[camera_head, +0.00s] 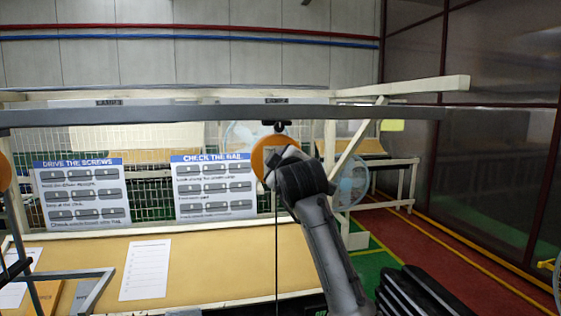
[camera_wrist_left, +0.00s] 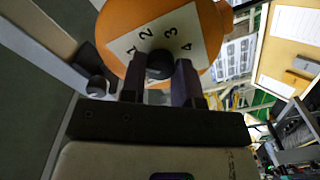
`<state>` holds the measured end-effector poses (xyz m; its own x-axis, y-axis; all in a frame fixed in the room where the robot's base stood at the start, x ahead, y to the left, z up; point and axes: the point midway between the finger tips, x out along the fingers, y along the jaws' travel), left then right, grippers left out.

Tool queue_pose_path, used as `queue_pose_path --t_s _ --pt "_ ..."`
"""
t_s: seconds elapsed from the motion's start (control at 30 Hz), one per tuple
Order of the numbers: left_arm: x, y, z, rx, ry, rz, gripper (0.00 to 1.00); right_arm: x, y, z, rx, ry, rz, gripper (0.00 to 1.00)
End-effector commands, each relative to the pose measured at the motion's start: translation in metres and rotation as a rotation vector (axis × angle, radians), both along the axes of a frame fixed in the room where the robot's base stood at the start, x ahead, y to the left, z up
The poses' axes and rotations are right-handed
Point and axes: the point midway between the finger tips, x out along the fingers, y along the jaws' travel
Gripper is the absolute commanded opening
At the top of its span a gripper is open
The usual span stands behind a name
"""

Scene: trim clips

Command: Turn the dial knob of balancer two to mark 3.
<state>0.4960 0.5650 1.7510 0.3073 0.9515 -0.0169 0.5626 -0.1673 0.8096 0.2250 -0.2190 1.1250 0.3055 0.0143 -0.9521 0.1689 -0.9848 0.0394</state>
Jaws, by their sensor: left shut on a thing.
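An orange balancer (camera_head: 262,148) hangs from the grey overhead beam in the head view. Its round orange body (camera_wrist_left: 118,18) fills the top of the left wrist view. It carries a pale dial plate (camera_wrist_left: 193,30) with marks 1, 2, 3 and 4. The black dial knob (camera_wrist_left: 160,63) sits between the fingers of my left gripper (camera_wrist_left: 158,78), which is shut on it. I cannot tell which mark the knob points to. In the head view my left gripper (camera_head: 271,174) is at the balancer's right side, partly covering it. My right gripper is not in view.
Another orange rounded thing (camera_head: 4,171) is cut off at the left edge. The grey beam (camera_head: 180,114) spans above the tan workbench (camera_head: 215,262). A white sheet (camera_head: 146,269) lies on the bench. Two instruction posters (camera_head: 213,187) hang behind. A thin cable hangs below the balancer.

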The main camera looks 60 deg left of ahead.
Motion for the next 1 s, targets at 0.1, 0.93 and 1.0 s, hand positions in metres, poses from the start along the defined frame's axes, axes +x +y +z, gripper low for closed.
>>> queue_pose_path --t_s 0.1,0.93,1.0 --pt "0.0 0.0 0.0 0.037 0.107 0.001 0.05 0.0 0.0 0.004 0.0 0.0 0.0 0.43" --pt "0.0 0.0 0.0 0.291 0.853 0.001 0.05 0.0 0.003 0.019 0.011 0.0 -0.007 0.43" --pt "0.0 0.0 0.0 0.311 0.917 0.002 0.05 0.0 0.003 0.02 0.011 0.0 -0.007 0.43"
